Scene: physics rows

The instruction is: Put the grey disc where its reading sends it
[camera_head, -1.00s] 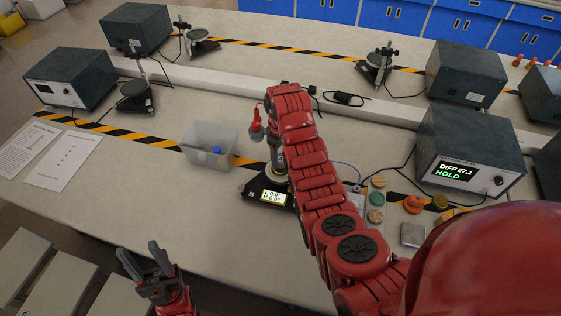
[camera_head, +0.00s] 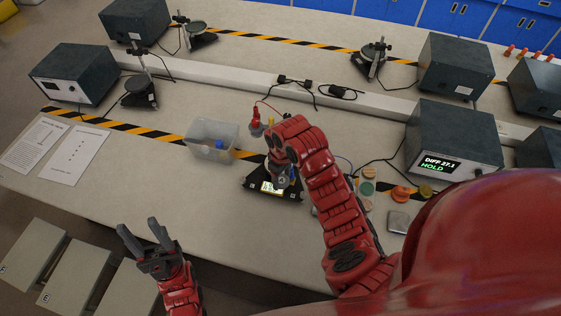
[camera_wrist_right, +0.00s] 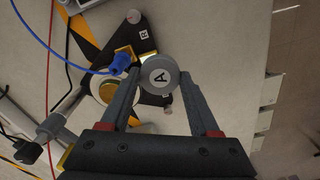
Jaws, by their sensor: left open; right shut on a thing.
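The grey disc (camera_wrist_right: 160,76), marked with a letter A, is between the fingertips of my right gripper (camera_wrist_right: 155,88) in the right wrist view. My right gripper (camera_head: 282,176) is shut on it in the head view, above the black stand (camera_head: 258,184) with a small lit display. The wrist view shows the black stand (camera_wrist_right: 148,48) behind the disc. The meter (camera_head: 452,145) on the right reads DIFF 27.1 and HOLD. My left gripper (camera_head: 146,242) is open and empty over the table's front edge.
Printed sheets (camera_head: 72,155) lie at the left. Small coloured discs (camera_head: 368,188) and a grey square block (camera_head: 398,221) lie right of my right arm. Grey boxes (camera_head: 30,255) stand below the table edge. Cables cross the table.

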